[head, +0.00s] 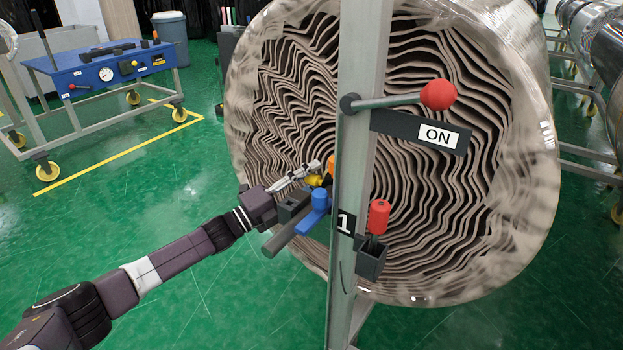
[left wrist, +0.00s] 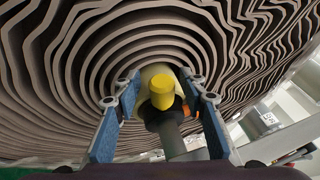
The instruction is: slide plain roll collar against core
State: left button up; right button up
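The large wrapped roll (head: 280,115) stands on edge, its wavy layers facing me. In the left wrist view, its rings surround a pale core (left wrist: 154,72). A yellow knob (left wrist: 162,90) sits in front of the core, above a dark rounded collar-like part (left wrist: 165,113) on a grey shaft. I cannot tell whether this part touches the core. My left gripper (left wrist: 158,112) is open, its blue-padded fingers on either side of the knob with gaps. In the head view, the gripper (head: 310,177) is by the yellow knob, left of the post. My right gripper is not in view.
A metal post (head: 360,120) stands before the roll, with a red-ball lever (head: 438,95), an ON plate (head: 438,137) and a red handle (head: 378,217) in a dark holder. A blue handle (head: 319,200) is below my gripper. A blue cart (head: 100,70) stands left; the green floor between is clear.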

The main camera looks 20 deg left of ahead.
pick_arm(q)
jog(key=shift+s+a, duration=0.1)
jog(key=shift+s, duration=0.05)
jog(key=v, duration=1.1)
jog(key=shift+s+a, duration=0.25)
jog(key=shift+s, duration=0.05)
jog(key=shift+f, duration=0.1)
